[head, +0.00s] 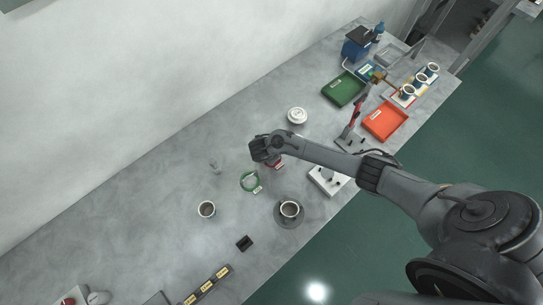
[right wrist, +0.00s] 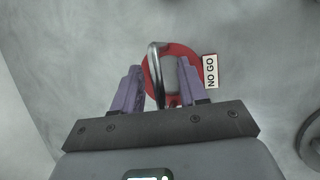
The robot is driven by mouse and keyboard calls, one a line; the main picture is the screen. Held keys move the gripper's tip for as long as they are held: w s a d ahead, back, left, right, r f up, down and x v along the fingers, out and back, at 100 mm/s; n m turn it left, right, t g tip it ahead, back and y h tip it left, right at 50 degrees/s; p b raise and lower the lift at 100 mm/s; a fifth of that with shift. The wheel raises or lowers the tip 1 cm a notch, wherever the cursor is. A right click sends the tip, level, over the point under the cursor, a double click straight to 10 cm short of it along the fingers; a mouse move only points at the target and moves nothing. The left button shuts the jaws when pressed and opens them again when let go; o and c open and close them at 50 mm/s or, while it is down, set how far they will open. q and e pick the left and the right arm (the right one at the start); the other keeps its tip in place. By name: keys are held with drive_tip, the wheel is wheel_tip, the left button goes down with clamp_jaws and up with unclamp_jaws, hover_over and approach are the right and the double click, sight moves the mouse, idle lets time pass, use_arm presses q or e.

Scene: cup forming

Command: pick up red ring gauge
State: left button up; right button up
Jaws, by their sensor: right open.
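The red ring gauge (right wrist: 178,58) lies on the grey table with a white "NO GO" label (right wrist: 211,71) at its right and a curved metal handle (right wrist: 154,75) standing over it. In the head view only a red edge of the gauge (head: 279,166) shows beside my right gripper (head: 262,158), which hides the rest. In the right wrist view my right gripper (right wrist: 160,80) is open, its purple fingers either side of the handle. I cannot tell whether they touch it. My left gripper is not in view.
A white round piece (head: 297,115), a green tray (head: 343,89) and an orange tray (head: 386,121) are farther back.

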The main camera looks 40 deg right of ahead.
clamp_jaws()
drive_tip(key=shift+r, duration=0.15)
